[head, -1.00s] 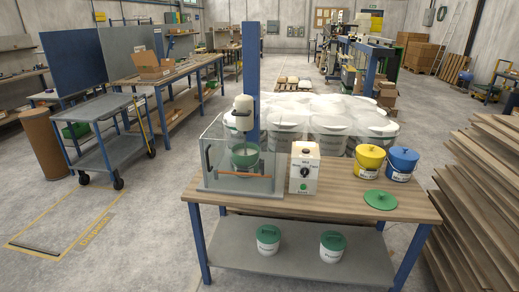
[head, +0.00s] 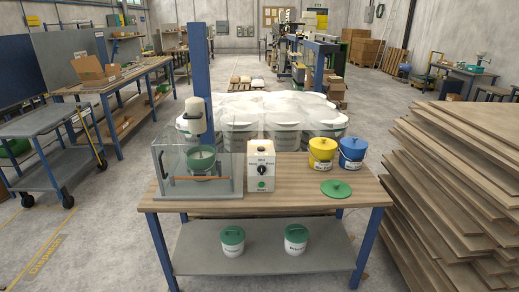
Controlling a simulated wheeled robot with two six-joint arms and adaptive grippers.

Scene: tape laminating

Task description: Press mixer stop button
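The mixer (head: 195,110) stands at the left of the wooden workbench (head: 300,197), with a green bowl (head: 201,158) under its head. A clear box-shaped guard (head: 168,150) surrounds the bowl and has a brown handle bar across its front. Just right of it stands a white control box (head: 254,184) with a black knob (head: 262,170) and a green button (head: 262,185) below the knob. Its small lettering is hard to read, and I cannot make out a separate stop button. Neither of my grippers is in view.
A yellow bucket (head: 322,155), a blue bucket (head: 352,152) and a loose green lid (head: 336,189) are on the bench's right side. Two green-lidded white tubs stand on the lower shelf (head: 265,260). Stacked boards (head: 450,165) rise at the right. Floor left of the bench is clear.

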